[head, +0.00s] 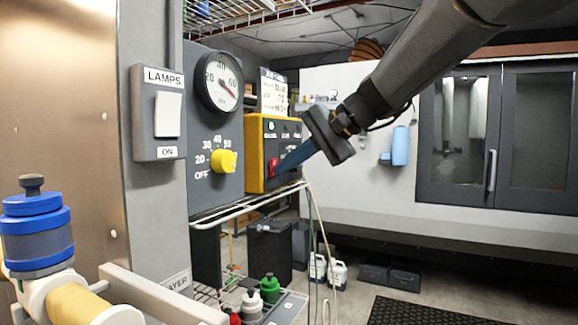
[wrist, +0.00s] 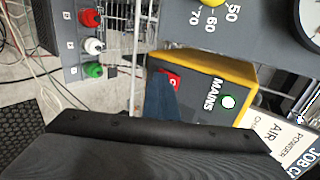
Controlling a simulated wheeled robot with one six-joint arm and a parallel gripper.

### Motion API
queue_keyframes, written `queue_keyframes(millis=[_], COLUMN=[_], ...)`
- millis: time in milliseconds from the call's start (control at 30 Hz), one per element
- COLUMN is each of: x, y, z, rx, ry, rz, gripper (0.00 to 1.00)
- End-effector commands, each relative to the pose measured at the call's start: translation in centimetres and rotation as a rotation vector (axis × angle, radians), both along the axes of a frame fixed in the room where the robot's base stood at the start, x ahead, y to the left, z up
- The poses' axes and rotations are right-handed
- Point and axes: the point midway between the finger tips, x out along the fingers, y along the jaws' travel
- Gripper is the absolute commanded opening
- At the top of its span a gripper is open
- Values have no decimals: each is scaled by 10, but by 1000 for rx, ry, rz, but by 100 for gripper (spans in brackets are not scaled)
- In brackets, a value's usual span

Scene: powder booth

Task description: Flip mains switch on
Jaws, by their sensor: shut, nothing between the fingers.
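The mains box has a yellow casing (head: 254,156) and a dark front panel, and it also shows in the wrist view (wrist: 222,66). Its red rocker switch (head: 273,167) sits low on the panel, and in the wrist view the switch (wrist: 172,79) is partly covered by my fingers. A round pale green lamp (wrist: 228,102) is beside the MAINS lettering. My gripper (head: 282,166) is shut and empty, its blue fingertips right at the switch's right side. I cannot tell whether they touch it. The rocker's tilt is unclear.
Left of the box are a yellow knob (head: 223,161), a round gauge (head: 220,82) and a LAMPS switch (head: 167,114). A wire rack (head: 245,205) runs below. Red, white and green fittings sit lower down. A grey cabinet (head: 510,135) stands behind at right.

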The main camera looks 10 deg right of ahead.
Motion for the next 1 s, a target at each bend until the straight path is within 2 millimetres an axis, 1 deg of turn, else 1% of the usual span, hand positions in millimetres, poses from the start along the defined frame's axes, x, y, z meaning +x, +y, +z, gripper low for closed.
queue_keyframes(millis=[133,400,767,867,1000], x=[0,0,0,-2,-10], y=[1,1,0,-4,-17], z=[3,17,16,17,19], rx=[1,2,2,2,2], ry=[1,-2,-1,-1,-1], rz=[0,1,0,0,2], gripper=[0,0,0,0,0])
